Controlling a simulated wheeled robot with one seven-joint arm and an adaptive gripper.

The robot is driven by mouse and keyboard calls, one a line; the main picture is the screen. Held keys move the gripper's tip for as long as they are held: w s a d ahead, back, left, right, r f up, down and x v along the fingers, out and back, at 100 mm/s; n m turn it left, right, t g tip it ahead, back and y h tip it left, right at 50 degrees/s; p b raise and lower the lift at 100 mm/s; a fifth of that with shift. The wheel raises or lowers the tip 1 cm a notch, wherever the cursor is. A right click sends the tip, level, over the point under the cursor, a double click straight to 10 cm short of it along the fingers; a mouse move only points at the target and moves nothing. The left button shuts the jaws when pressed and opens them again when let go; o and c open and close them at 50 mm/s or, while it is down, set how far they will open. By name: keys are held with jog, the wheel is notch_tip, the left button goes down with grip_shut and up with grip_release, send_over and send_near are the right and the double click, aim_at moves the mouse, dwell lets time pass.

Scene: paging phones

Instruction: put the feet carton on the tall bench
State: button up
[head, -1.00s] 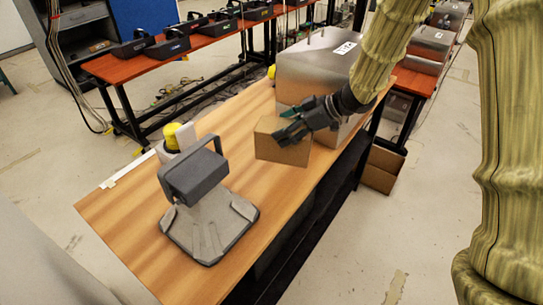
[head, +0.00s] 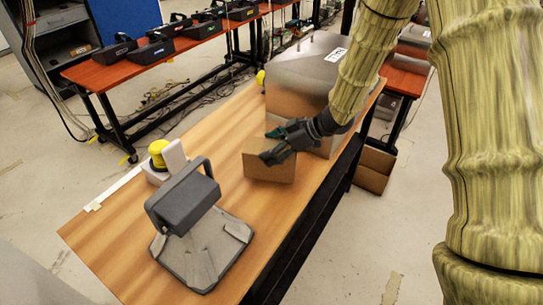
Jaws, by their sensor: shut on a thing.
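The feet carton is taken to be the plain brown carton (head: 268,168); no marking on it can be read. My gripper (head: 272,148) is shut on its upper part, with dark fingers at the top and front face. The carton is upright over the wooden top of the tall bench (head: 120,225), in front of a large metal box. Its lower edge is at or very near the wood; I cannot tell whether it touches. The far finger is partly hidden.
A grey device with a handle (head: 200,250) and a white unit with a yellow knob (head: 160,152) stand on the bench, left of the carton. The metal box (head: 305,70) fills its far end. Bare wood lies between. A red-topped bench (head: 95,70) bears several black devices.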

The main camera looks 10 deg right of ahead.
jog(key=shift+s+f+p, duration=0.35)
jog(key=shift+s+f, duration=0.1)
jog(key=shift+f, duration=0.9)
jog(key=shift+w+f, duration=0.25)
jog(key=shift+f, duration=0.15)
jog(key=shift+s+r, duration=0.15)
jog(key=shift+s, duration=0.05)
jog(key=o, duration=1.8)
jog(key=shift+w+f, duration=0.1)
jog(key=shift+f, duration=0.15)
jog(key=shift+r, duration=0.1)
